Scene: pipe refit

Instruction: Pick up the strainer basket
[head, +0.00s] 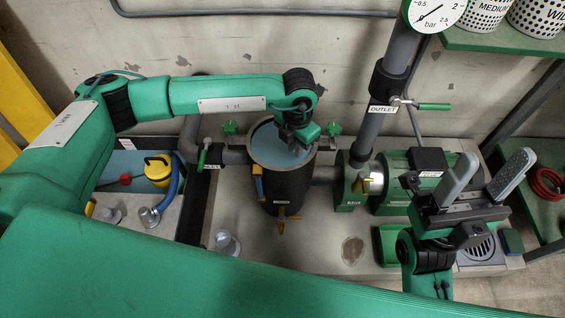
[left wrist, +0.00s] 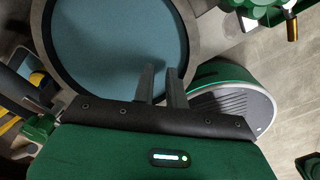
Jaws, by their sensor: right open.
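I cannot make out the strainer basket in either view. A dark round strainer housing (head: 286,188) stands open at the centre of the head view, filled with blue, opaque-looking liquid (head: 270,143). Its rim (left wrist: 54,70) and the blue liquid (left wrist: 120,45) also fill the top of the left wrist view. My left gripper (head: 297,146) is over the open top, fingers pointing down. In the left wrist view its two fingers (left wrist: 160,86) stand a small gap apart, with nothing visible between them; their exact hold is unclear. My right gripper (head: 494,163) is open and empty at the right.
A vertical outlet pipe (head: 371,125) and a green pump (head: 395,180) stand right of the housing. A green tray (head: 390,245) lies near my right arm.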

